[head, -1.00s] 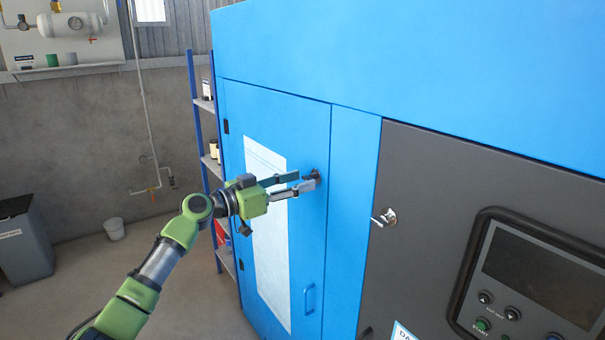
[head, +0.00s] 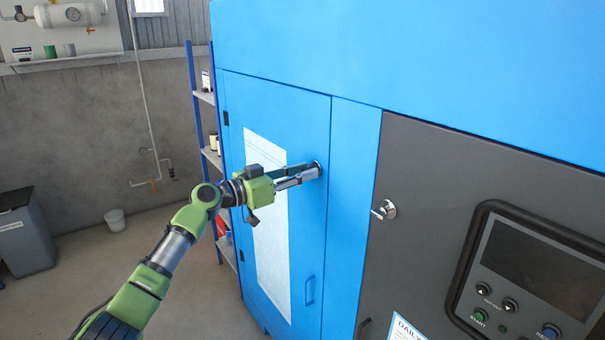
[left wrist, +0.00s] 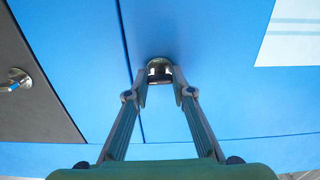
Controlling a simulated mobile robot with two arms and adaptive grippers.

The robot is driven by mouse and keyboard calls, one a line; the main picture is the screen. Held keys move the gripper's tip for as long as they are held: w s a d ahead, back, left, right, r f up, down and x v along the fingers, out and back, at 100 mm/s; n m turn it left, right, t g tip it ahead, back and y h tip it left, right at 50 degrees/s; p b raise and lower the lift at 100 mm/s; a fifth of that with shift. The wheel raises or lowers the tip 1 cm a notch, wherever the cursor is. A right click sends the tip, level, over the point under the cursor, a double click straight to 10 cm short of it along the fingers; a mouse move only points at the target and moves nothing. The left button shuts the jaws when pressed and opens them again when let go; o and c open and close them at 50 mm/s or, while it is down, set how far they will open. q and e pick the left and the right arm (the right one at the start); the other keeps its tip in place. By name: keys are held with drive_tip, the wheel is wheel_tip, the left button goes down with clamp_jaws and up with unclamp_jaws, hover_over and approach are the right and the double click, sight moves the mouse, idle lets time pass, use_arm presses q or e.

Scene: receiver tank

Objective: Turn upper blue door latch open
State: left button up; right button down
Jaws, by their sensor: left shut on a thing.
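The blue door (head: 268,225) of the cabinet is closed, with a white sheet on its front. The upper latch (head: 315,168) is near the door's upper right edge, mostly hidden behind my fingertips in the head view. My left gripper (head: 310,172) reaches it from the left and is shut on it. In the left wrist view, the latch (left wrist: 159,71) shows as a dark and shiny round piece between the two fingertips (left wrist: 160,90). My right gripper is not in view.
A grey panel (head: 420,190) to the right carries a silver latch (head: 384,210) and a control screen (head: 545,270). A blue handle (head: 309,291) is low on the door. Shelving (head: 208,130) stands behind at left, and a grey bin (head: 25,235) is at far left.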

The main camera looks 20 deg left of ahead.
use_arm(q)
drive_tip(key=shift+f, duration=0.1)
drive_tip(key=shift+n+p, duration=1.15)
drive_tip(key=shift+n, duration=7.65)
drive_tip(key=o, duration=1.1)
drive_tip(key=shift+o, duration=0.2)
drive_tip(key=shift+a, duration=0.1)
